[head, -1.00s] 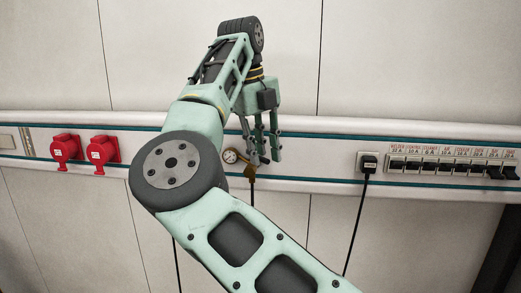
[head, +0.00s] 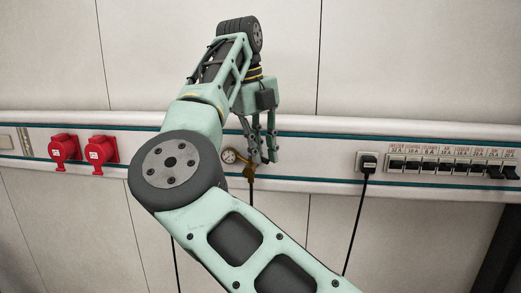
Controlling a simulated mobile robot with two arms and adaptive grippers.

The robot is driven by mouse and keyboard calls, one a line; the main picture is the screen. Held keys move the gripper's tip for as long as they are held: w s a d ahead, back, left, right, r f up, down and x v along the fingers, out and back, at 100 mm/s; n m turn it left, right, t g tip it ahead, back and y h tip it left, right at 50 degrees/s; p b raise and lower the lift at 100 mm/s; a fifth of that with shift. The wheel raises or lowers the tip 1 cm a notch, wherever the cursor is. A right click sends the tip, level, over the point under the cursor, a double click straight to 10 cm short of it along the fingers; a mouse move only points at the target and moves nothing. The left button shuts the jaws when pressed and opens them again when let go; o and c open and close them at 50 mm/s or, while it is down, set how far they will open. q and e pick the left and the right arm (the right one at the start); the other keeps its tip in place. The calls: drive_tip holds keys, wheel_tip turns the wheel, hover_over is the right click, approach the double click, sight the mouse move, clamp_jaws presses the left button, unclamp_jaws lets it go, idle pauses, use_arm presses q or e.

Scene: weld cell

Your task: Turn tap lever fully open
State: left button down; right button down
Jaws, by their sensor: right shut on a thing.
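The brass tap (head: 249,172) sits on the wall rail, with a small round gauge (head: 229,156) at its left and a dark hose running down from it. My right gripper (head: 264,160) points down at the tap and is shut on the tap's lever. The fingers hide the lever, so its angle cannot be told. My left gripper is not in view.
Two red sockets (head: 65,148) are on the rail at the left. The wall above the rail is bare.

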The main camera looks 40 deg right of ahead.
sight(250, 166)
drive_tip(key=shift+w+a+m+g, duration=0.2)
drive_tip(key=shift+a+m, duration=0.2)
drive_tip(key=shift+m, duration=0.7)
drive_tip(key=shift+w+a+m+g, duration=0.1)
drive_tip(key=shift+a+m+g, duration=0.2)
drive_tip(key=shift+m, duration=0.8)
drive_tip(key=shift+w+a+m+g+y, duration=0.1)
drive_tip(key=shift+w+a+m+y, duration=0.1)
drive_tip(key=shift+m, duration=0.6)
drive_tip(key=shift+w+a+m+g+y, duration=0.1)
drive_tip(key=shift+w+a+m, duration=0.1)
drive_tip(key=shift+m, duration=0.6)
drive_tip(key=shift+w+a+m+g+y, duration=0.1)
drive_tip(key=shift+w+a+m, duration=0.1)
drive_tip(key=shift+m, duration=0.6)
drive_tip(key=c, duration=2.1)
unclamp_jaws()
drive_tip(key=shift+o, duration=1.2)
drive_tip(key=shift+w+a, duration=0.15)
drive_tip(key=shift+s+d, duration=0.2)
